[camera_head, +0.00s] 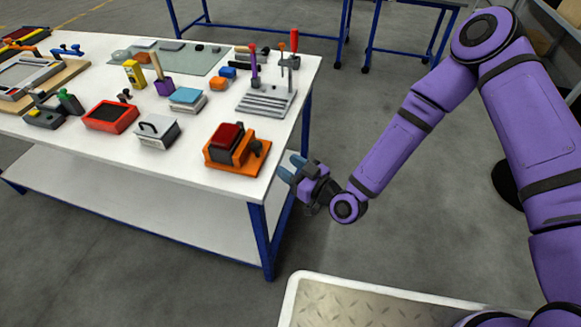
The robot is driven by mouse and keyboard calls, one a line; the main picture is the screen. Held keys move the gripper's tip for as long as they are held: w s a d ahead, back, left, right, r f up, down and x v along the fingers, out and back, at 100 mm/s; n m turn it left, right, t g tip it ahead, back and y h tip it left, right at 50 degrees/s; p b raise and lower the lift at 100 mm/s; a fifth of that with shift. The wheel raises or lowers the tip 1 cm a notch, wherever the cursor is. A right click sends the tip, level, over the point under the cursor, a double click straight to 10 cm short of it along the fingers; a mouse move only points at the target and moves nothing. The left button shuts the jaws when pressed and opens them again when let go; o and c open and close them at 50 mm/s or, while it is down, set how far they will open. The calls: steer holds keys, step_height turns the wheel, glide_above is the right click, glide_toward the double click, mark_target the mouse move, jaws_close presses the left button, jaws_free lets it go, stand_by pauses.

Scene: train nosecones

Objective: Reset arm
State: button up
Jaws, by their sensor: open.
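My purple arm (400,140) reaches down from the right side of the head view, bent at its elbow. My gripper (288,170) is at the right edge of the white workbench, beside the corner near the orange and red device. Its bluish fingers point left towards the bench edge. The fingers are apart and I see nothing between them. I cannot tell exactly how far the fingertips are from the bench edge.
The white workbench (200,185) holds an orange and red device (237,150), a red tray (110,116), a grey box (157,131), stacked blocks (188,100) and a grey stand (267,101). Blue-framed tables stand behind. The grey floor beside the bench is open.

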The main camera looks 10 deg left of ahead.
steer(key=w+d+r+n+g+h, duration=0.2)
steer(key=w+d+r+h, duration=0.4)
steer(key=w+d+r, duration=0.4)
steer(key=s+d+r+m+t+h, duration=0.15)
steer(key=d+r+m+h, duration=0.35)
steer(key=d+r, duration=0.95)
steer(key=s+d+r+m+h, duration=0.4)
steer(key=s+d+r+h, duration=0.1)
steer(key=s+d+r, duration=0.6)
steer(key=s+d+r+m+g, duration=0.1)
steer(key=s+d+r+m, duration=0.1)
steer(key=s, duration=0.5)
steer(key=s+d+r+m+g, duration=0.1)
steer(key=s+d+r+m, duration=0.1)
steer(key=s, duration=0.6)
steer(key=shift+d+m+g, duration=0.35)
steer(key=shift+d+m, duration=0.35)
steer(key=shift+d, duration=0.35)
steer(key=shift+s+r, duration=0.1)
